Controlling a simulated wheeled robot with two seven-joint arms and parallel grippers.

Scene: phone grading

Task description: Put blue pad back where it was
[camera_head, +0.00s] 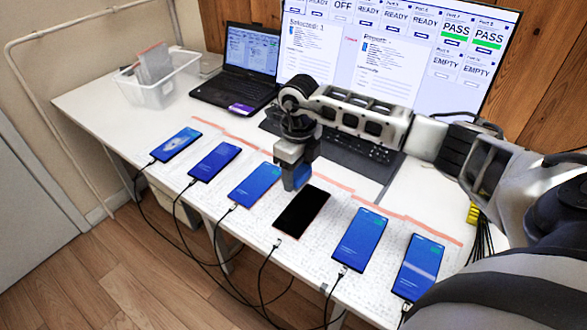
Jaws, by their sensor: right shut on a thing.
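I cannot tell whether the pad touches anything below. The gripper hides part of the pad. My left gripper is not in view.
Several cabled phones lie along the front of the white table (120,106), including one at the left (176,145). Behind stand a laptop (240,70), a keyboard (350,148) and a large monitor (400,50). A clear bin (157,92) stands at the back left.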

